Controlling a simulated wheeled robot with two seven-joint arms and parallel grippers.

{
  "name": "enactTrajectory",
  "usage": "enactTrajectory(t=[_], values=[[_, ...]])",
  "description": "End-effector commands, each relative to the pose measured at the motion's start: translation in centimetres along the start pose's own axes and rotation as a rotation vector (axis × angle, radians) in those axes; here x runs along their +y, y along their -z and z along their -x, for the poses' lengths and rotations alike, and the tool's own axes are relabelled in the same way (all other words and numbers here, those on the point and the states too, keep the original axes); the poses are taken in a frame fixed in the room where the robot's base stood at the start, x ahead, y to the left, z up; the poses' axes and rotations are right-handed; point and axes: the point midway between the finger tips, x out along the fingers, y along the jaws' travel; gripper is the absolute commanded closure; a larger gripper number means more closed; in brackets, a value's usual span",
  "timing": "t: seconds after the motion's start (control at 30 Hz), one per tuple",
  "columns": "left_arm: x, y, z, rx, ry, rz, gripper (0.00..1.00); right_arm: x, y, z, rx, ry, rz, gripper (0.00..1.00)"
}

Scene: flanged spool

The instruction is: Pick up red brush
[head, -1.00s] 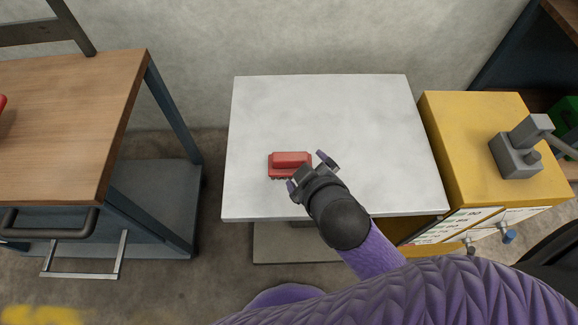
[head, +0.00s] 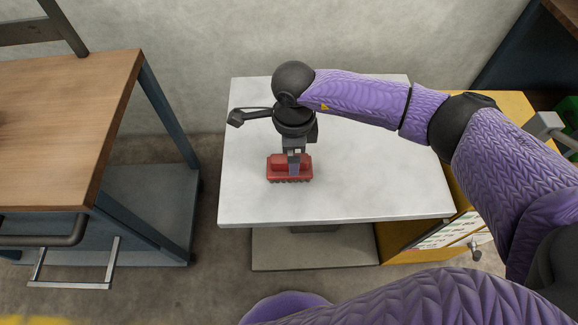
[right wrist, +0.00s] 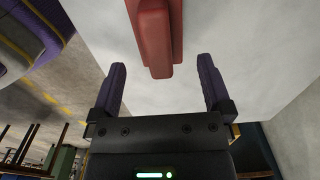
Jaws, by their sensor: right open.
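The red brush (head: 275,171) lies on the white tabletop, left of its middle, with its dark bristles along the lower edge. My right gripper (head: 293,167) comes down over the brush from above, and one finger hides the middle of it. In the right wrist view the gripper (right wrist: 161,62) is open, with its two fingers apart. The near end of the red brush (right wrist: 155,40) shows between the fingertips there, with a gap on each side. My left gripper is not in view.
The white table (head: 375,190) is otherwise clear. A wooden-topped workbench (head: 70,120) with a metal handle stands at the left. A yellow cabinet (head: 405,246) stands at the right, partly behind my right arm. A wall closes off the back.

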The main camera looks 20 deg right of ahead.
Motion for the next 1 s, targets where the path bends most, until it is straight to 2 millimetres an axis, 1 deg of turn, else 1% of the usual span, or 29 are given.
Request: enactTrajectory(t=[0.03,0.13,0.23,0.3,0.37,0.5,0.53,0.57,0.6,0.67,0.7,0.77,0.8,0.87,0.9,0.93,1.0], values=[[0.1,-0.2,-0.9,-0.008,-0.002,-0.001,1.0,0.1,0.0,-1.5,0.002,-0.005,0.0,0.0],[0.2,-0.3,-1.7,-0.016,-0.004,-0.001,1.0,0.1,-0.3,-2.9,-0.001,-0.005,0.0,0.0],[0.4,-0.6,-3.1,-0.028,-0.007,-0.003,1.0,0.1,-0.7,-5.2,-0.002,-0.007,0.001,0.0],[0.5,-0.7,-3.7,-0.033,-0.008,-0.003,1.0,0.2,-0.6,-6.3,-0.001,-0.007,0.0,0.0],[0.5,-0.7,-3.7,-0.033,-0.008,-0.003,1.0,0.1,-0.7,-6.6,-0.003,-0.005,0.0,0.0],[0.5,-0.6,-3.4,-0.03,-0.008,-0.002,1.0,0.1,-0.7,-6.1,-0.005,-0.001,0.0,0.0],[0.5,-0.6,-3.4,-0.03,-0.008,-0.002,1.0,0.1,-0.7,-6.1,-0.005,-0.001,0.0,0.02],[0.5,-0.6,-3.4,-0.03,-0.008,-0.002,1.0,0.1,-0.7,-6.1,-0.005,-0.002,0.0,0.08],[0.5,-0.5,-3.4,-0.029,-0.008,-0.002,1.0,0.1,-0.7,-6.1,-0.005,-0.002,0.0,0.17],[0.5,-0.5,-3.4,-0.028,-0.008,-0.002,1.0,0.1,-0.7,-6.1,-0.005,-0.002,0.0,0.3],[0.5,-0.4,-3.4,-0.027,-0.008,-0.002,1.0,0.1,-0.7,-6.1,-0.005,-0.002,0.0,0.38],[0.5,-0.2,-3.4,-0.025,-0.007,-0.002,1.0,0.1,-0.7,-6.1,-0.005,-0.002,0.0,0.51],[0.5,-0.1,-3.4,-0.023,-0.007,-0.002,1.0,0.1,-0.7,-6.1,-0.005,-0.002,0.0,0.59],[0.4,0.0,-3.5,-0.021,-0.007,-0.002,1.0,0.1,-0.7,-6.1,-0.005,-0.002,0.0,0.72],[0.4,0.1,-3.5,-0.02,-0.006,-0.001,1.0,0.1,-0.7,-6.1,-0.006,-0.002,0.0,0.8],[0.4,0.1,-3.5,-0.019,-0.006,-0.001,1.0,0.1,-0.7,-6.1,-0.006,-0.002,0.0,0.85],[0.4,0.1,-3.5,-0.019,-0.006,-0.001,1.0,0.1,-0.7,-6.1,-0.006,-0.001,0.0,0.85]])
